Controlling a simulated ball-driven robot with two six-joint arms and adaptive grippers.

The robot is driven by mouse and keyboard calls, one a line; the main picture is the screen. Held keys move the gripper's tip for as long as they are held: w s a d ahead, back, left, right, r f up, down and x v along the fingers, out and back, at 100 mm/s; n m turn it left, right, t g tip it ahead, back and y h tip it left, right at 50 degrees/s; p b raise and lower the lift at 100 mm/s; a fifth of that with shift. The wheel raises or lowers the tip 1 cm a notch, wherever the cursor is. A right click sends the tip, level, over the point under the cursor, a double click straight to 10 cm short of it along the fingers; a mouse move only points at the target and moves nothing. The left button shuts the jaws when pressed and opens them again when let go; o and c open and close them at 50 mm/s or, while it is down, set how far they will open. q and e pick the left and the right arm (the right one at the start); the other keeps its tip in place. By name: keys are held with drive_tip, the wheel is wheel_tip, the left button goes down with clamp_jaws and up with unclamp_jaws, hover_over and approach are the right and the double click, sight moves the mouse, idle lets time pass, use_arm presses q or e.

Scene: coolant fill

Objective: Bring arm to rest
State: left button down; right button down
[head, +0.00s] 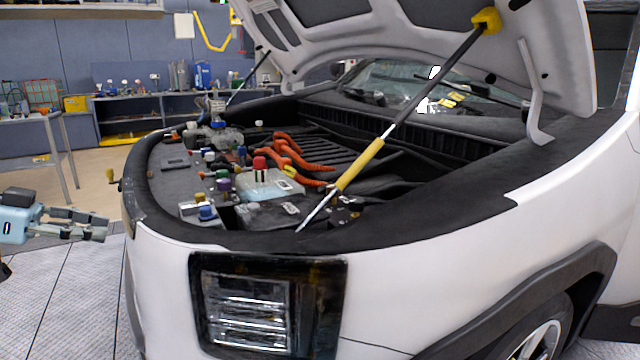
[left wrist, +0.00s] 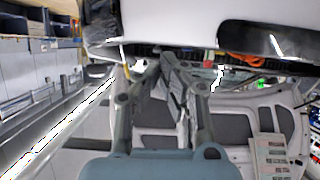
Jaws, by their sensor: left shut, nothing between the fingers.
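My left gripper (head: 98,228) comes in from the left in the head view, apart from the white car's front corner. Its dark fingers are shut and hold nothing. In the left wrist view the gripper (left wrist: 168,62) reaches away from the camera, with the car body close above it in the picture. The white car (head: 420,295) stands with its hood (head: 555,60) propped up by a strut (head: 375,145). The engine bay shows a red cap (head: 260,163) on a translucent reservoir (head: 268,186) and orange hoses (head: 300,155). My right gripper is in neither view.
The headlight (head: 268,305) and dark bay rim lie right of my gripper. A metal table (head: 45,117) stands at the back left. A workbench (head: 150,95) with bottles and tools runs along the wall. The floor (head: 60,300) below my gripper is clear.

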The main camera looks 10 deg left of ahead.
use_arm(q)
drive_tip(key=s+d+f+n+g+y, duration=0.1)
drive_tip(key=s+d+f+n, duration=0.15)
drive_tip(key=s+f, duration=0.65)
drive_tip(key=s+d+f+n+g+y, duration=0.1)
drive_tip(key=s+d+f+y, duration=0.15)
drive_tip(key=f, duration=1.15)
drive_tip(key=s+d+f+n+g+y, duration=0.1)
drive_tip(key=s+d+f+n, duration=0.15)
drive_tip(key=s+f, duration=0.65)
drive_tip(key=s+d+f+n+g+y, duration=0.1)
drive_tip(key=s+d+f+g+y, duration=0.1)
drive_tip(key=s+f, duration=0.8)
drive_tip(key=s+d+f+n+g+y, duration=0.1)
drive_tip(key=s+d+f+g+y, duration=0.2)
drive_tip(key=s+d+f, duration=0.4)
drive_tip(key=s+f, duration=0.2)
drive_tip(key=s, duration=0.2)
drive_tip(key=s+f+y, duration=0.1)
drive_tip(key=s+f, duration=0.1)
drive_tip(key=s, duration=0.3)
drive_tip(key=shift+s+d+f+n, duration=0.15)
drive_tip(key=shift+d+f+n, duration=0.05)
drive_tip(key=shift+f+n, duration=0.1)
drive_tip(key=shift+y, duration=0.25)
